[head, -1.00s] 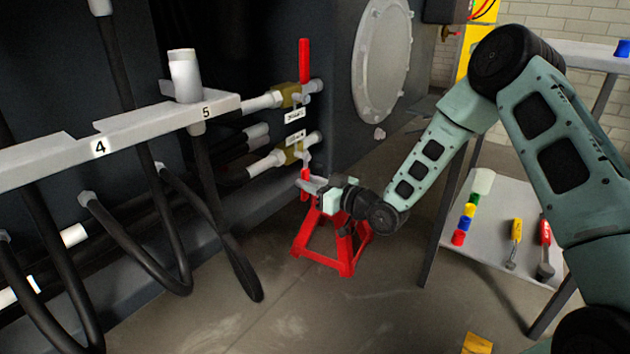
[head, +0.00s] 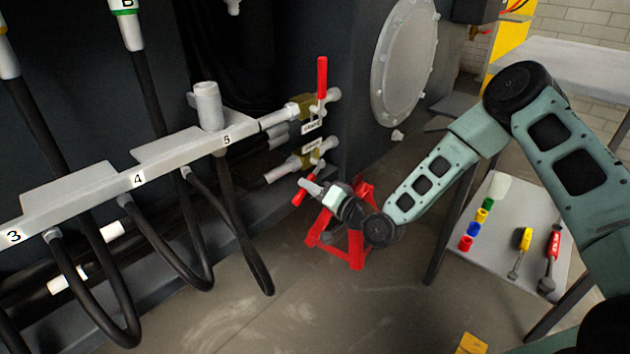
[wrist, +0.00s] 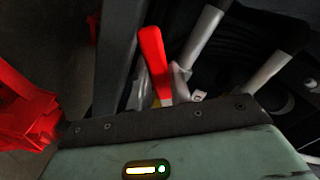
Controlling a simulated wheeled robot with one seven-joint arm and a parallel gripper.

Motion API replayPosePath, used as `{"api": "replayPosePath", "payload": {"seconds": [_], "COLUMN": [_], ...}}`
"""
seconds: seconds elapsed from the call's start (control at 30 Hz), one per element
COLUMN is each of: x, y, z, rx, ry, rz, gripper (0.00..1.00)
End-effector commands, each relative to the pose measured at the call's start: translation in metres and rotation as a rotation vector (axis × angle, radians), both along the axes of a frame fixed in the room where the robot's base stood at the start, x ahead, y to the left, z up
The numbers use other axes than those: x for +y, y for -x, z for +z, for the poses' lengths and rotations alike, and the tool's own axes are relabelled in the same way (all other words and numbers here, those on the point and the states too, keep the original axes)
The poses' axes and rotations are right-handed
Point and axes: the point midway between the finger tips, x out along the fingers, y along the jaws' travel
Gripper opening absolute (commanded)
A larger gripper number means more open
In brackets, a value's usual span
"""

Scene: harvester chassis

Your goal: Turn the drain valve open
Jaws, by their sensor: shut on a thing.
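Two brass valves sit one above the other on pipes at the chassis wall. The upper valve (head: 302,107) has a red handle (head: 322,78) pointing straight up. The lower valve (head: 302,158) has a red handle (head: 298,197) slanting down and to the left. Each has a small label that I cannot read, so I cannot tell which is marked drain. My gripper (head: 312,187) is shut on the lower red handle, its fingers across it. In the wrist view a red handle (wrist: 152,62) rises beyond the gripper body; the fingertips are hidden there.
A red stand (head: 345,240) is on the floor just below my gripper. A numbered rail (head: 95,195) with hanging black hoses is at the left. A grey shelf (head: 500,265) with tools is at the right. Open floor lies in front.

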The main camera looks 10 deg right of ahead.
Motion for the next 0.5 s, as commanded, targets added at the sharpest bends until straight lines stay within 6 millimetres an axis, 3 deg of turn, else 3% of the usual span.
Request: {"api": "replayPosePath", "payload": {"seconds": [0.5], "x": [0.009], "y": [0.008], "z": [0.028], "rx": [0.265], "ry": [-0.361], "rz": [0.000], "gripper": [0.00]}}
